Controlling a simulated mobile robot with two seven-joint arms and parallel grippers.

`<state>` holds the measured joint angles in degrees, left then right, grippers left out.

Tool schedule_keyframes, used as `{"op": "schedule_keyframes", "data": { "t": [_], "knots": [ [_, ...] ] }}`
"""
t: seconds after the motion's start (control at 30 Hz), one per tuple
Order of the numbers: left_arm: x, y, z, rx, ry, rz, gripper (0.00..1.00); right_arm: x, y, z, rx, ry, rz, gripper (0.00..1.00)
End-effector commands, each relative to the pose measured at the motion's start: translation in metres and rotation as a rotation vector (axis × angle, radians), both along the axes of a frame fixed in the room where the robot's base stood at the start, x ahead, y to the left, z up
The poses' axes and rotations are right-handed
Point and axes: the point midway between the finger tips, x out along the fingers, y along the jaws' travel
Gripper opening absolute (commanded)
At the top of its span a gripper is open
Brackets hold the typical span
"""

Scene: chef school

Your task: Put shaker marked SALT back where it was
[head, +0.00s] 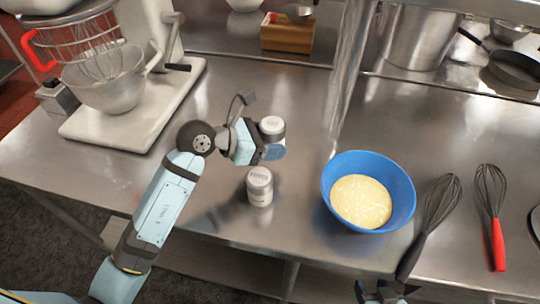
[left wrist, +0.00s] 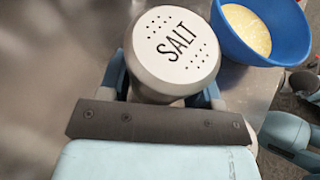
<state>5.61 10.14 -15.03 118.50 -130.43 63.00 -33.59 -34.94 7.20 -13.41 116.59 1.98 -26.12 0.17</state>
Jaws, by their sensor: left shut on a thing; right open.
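The shaker marked SALT (left wrist: 174,48) has a white perforated lid with black lettering, seen from above in the left wrist view. In the head view, the same shaker (head: 271,126) shows its pale lid above my left gripper (head: 268,151). The left gripper is shut on its body, which the fingers mostly hide. I cannot tell whether its base touches the counter. A second, similar shaker (head: 259,188) stands upright on the counter, nearer than the held one; its lid marking is unreadable. My right gripper (head: 381,292) is open at the bottom edge, partly cut off.
A blue bowl (head: 326,185) of pale yellow mixture stands right of the shakers on the steel counter (head: 190,185). Two whisks (head: 436,212) (head: 491,200) lie further right. A stand mixer (head: 130,112) is at left. A steel post (head: 350,70) rises behind the bowl. Counter left of the near shaker is clear.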

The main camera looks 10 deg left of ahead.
Motion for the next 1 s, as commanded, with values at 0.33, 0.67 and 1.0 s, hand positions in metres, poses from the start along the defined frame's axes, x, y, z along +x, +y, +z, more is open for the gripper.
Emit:
{"op": "schedule_keyframes", "data": {
  "t": [0.33,0.67,1.0],
  "knots": [
    [0.000,0.000,-0.042,-0.001,0.003,0.001,0.29,0.003,0.001,-0.001,0.005,-0.003,-0.003,0.50],
    [0.000,0.000,-0.051,0.000,-0.002,0.001,0.29,0.004,0.001,-0.001,0.006,-0.001,-0.004,0.50],
    [0.000,0.000,-0.054,0.001,-0.001,0.001,0.69,0.004,0.001,-0.002,0.007,0.000,-0.005,0.50]
  ]
}}
